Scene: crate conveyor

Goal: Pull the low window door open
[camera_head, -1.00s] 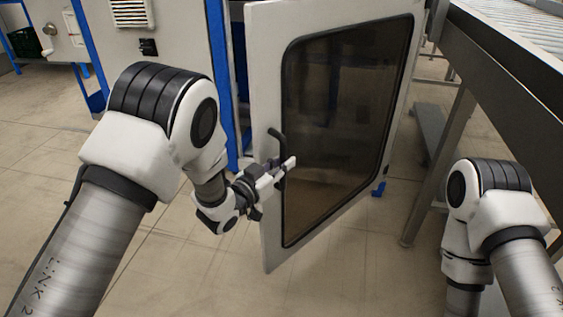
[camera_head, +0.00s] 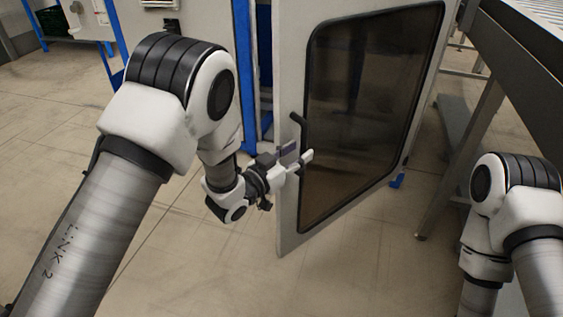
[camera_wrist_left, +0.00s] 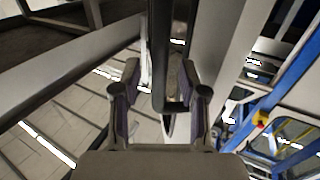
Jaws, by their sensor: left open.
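The low window door (camera_head: 288,215) is a pale panel with a dark, black-edged window. It stands swung out from the machine. Its dark bar handle (camera_head: 297,122) is near the door's left edge; it also shows in the left wrist view (camera_wrist_left: 160,60). My left gripper (camera_head: 299,154) is open at the handle's lower part. In the left wrist view my left gripper (camera_wrist_left: 161,80) has its fingers on either side of the handle, with visible gaps; contact is not clear. My right gripper is out of view; only part of my right arm shows.
The grey machine body (camera_head: 190,60) with blue posts (camera_head: 245,80) stands behind the door. A roller conveyor (camera_head: 530,75) with legs is to the right of the door. The tiled floor (camera_head: 150,260) at left and front is clear.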

